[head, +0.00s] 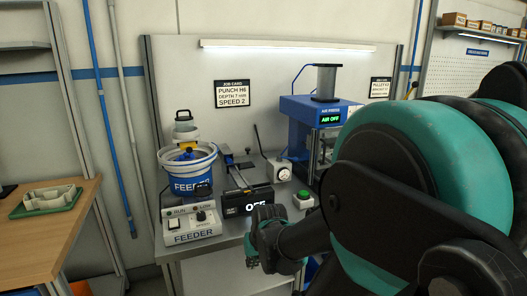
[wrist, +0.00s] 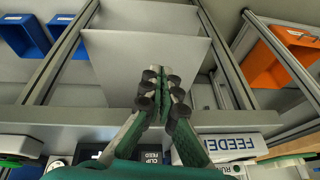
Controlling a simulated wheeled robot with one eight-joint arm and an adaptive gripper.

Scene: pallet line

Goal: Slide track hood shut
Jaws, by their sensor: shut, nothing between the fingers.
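A narrow inclined track (head: 237,176) runs on the bench between the feeder bowl and the black box that reads OFF in the head view. A small dark-grey piece (head: 226,154) stands at its far end; I cannot tell whether this is the hood or how far it is open. My gripper (wrist: 163,84) is shut and empty in the wrist view, over the grey bench frame and a plain panel below it. In the head view my arm's end is low at the bench's front, apart from the track. The wrist view does not show the track.
The blue feeder bowl (head: 190,180) stands behind the FEEDER control box (head: 190,225). A dial gauge (head: 283,172), a green button (head: 303,198) and the blue air press (head: 312,115) are to the right. Blue bins (wrist: 22,37) and an orange bin (wrist: 275,58) lie below the bench.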

